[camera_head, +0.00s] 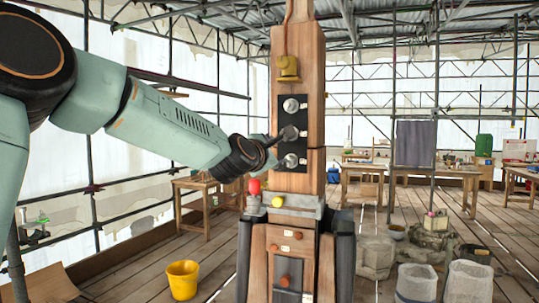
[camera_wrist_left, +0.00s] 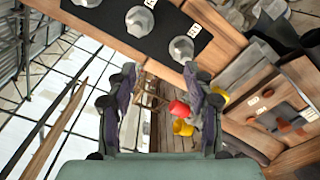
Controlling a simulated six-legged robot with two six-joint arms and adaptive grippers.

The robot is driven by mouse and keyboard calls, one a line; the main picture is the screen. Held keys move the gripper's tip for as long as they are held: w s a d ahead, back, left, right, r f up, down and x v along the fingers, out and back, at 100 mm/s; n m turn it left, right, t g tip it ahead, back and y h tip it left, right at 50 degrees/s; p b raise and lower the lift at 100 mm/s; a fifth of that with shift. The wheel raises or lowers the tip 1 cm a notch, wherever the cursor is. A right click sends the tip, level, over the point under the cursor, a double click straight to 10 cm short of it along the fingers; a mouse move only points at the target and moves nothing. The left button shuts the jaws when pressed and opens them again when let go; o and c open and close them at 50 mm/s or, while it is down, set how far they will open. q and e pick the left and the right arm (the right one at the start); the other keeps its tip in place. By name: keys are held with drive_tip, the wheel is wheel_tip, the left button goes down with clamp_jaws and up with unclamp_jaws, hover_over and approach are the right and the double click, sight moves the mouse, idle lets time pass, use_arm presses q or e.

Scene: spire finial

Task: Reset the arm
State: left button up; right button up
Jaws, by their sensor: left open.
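My left arm comes in from the left in the head view. Its gripper (camera_head: 274,143) is in front of or beside the black panel (camera_head: 284,101) on the wooden post (camera_head: 311,75); contact is unclear there. In the left wrist view the gripper (camera_wrist_left: 160,78) has its fingers apart with nothing held between them. The panel (camera_wrist_left: 112,22) with its round grey knobs (camera_wrist_left: 139,20) lies beyond the fingertips in that view. The middle knob is partly hidden by the gripper in the head view. My right gripper is not in view.
A grey ledge on the post holds a red knob (camera_head: 254,186) and a yellow knob (camera_head: 277,201). A yellow bucket (camera_head: 182,280) stands on the plank floor. Worktables (camera_head: 208,187) stand behind; pale sacks (camera_head: 417,284) stand at lower right.

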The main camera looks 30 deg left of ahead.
use_arm(q)
drive_tip(key=s+d+f+m+g+h+b, duration=0.1)
drive_tip(key=s+d+f+m+g+b, duration=0.2)
drive_tip(key=f+m, duration=0.75)
drive_tip(key=s+d+f+m+g+h+b, duration=0.15)
drive_tip(key=s+d+f+m, duration=0.35)
drive_tip(key=f, duration=1.3)
drive_tip(key=s+d+f+m+g+h+b, duration=0.1)
drive_tip(key=s+d+f+m+g+b, duration=0.3)
drive_tip(key=f, duration=1.1)
drive_tip(key=s+d+f+m+g+b, duration=0.2)
drive_tip(key=s+f+b, duration=0.2)
drive_tip(key=s+f, duration=0.7)
drive_tip(key=s+d+f+m+g+b, duration=0.2)
drive_tip(key=s+f+m+g+b, duration=0.1)
drive_tip(key=s+f, duration=0.9)
drive_tip(key=s+d+f+m+g+b, duration=0.2)
drive_tip(key=s+f+b, duration=0.3)
drive_tip(key=s+f, duration=0.7)
wheel_tip(320, 180, down, 2)
drive_tip(key=shift+s+d+f+g+h, duration=0.15)
drive_tip(key=shift+d+f+g+h, duration=0.2)
drive_tip(key=shift+g, duration=0.4)
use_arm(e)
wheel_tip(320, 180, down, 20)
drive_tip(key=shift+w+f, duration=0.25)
